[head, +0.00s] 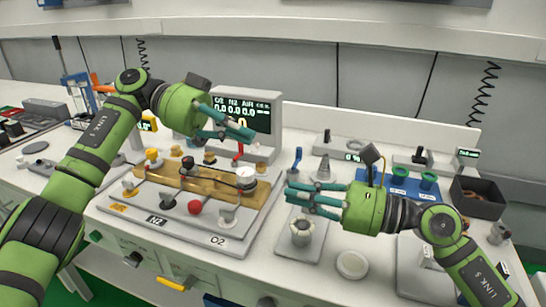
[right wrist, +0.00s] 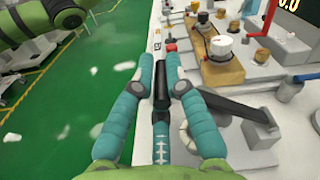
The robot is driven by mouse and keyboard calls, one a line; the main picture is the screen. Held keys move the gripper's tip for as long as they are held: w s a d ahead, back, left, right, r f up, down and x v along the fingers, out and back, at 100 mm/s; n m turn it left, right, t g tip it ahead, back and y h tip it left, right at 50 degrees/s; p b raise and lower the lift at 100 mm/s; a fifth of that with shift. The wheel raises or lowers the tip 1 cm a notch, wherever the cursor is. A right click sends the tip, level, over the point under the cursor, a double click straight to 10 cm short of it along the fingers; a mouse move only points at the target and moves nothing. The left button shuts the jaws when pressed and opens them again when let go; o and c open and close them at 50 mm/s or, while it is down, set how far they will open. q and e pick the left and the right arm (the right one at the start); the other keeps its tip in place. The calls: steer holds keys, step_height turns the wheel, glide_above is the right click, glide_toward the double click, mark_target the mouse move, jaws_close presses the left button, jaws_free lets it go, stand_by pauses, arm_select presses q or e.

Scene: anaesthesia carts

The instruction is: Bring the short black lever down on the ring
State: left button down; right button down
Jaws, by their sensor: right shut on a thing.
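The short black lever (right wrist: 240,108) shows in the right wrist view. It runs from a grey pivot block (right wrist: 262,130) under my right gripper's finger towards the fingertips. My right gripper (right wrist: 160,75) is shut on its black end. In the head view my right gripper (head: 289,200) hangs over a small grey plate, and its fingers hide the lever. The pale ring (head: 302,226) sits on a short round post on that plate, in front of the fingers. The lever appears raised clear of it.
The gas panel (head: 228,240) with knobs and a white gauge (head: 246,176) stands left of the plate. A blue lever (head: 297,158) stands behind my right gripper. A white round dish (head: 352,265) lies at front right. A dark bin (head: 478,200) stands at far right.

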arm_select(q)
steer(key=x, duration=1)
steer(key=f, duration=0.2)
steer(key=shift+a+f, duration=0.25)
steer(key=shift+f, duration=0.65)
